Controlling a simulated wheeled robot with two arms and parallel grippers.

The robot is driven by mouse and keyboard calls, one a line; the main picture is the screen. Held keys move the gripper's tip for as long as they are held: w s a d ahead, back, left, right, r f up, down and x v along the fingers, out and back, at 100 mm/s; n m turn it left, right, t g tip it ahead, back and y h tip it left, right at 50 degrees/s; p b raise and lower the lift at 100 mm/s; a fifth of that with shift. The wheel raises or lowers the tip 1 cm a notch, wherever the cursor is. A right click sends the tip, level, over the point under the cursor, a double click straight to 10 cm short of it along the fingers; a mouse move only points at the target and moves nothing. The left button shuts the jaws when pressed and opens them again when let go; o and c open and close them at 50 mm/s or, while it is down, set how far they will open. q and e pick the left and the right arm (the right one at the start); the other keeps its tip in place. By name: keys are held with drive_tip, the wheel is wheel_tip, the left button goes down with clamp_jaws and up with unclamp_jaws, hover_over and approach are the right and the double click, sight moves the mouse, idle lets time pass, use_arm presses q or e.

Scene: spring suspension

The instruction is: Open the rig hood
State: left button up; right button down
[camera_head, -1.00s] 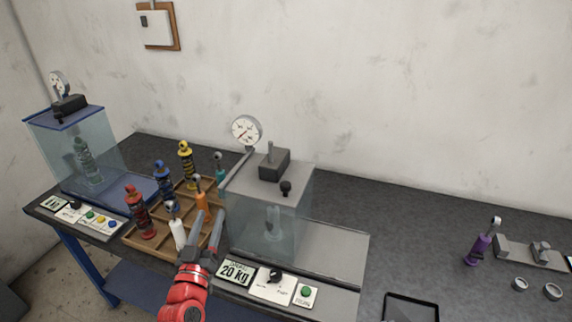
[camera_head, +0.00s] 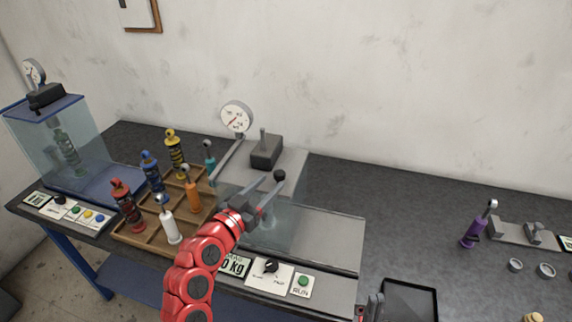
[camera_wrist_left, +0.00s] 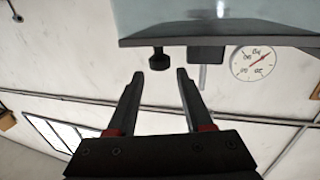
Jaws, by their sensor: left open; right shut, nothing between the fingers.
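The middle test rig has a clear hood (camera_head: 262,228) with a black knob (camera_head: 280,174) at its top front edge. The hood looks down over the rig. My left gripper (camera_head: 270,187) is open at the knob. In the left wrist view the knob (camera_wrist_left: 159,59) is just beyond the two fingertips (camera_wrist_left: 159,76), centred on the gap between them. The hood's edge (camera_wrist_left: 220,41) crosses the top of that view. My right gripper (camera_head: 370,306) is shut and empty at the bottom edge of the head view, mostly cut off.
A dial gauge (camera_head: 237,117) stands behind the rig. A wooden tray (camera_head: 150,240) with several coloured shocks is left of it. A second rig (camera_head: 60,140) is at far left. A control panel (camera_head: 270,276) is in front. A purple shock (camera_head: 474,231) and a black tray (camera_head: 410,300) are right.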

sight(283, 170)
use_arm(q)
drive_tip(key=p+x, duration=0.3)
drive_tip(key=x, duration=0.5)
drive_tip(key=shift+w+d+r, duration=0.15)
drive_tip(key=shift+w+r, duration=0.05)
drive_tip(key=shift+w, duration=0.05)
drive_tip(key=shift+w+f, duration=0.1)
clamp_jaws()
idle(1.0)
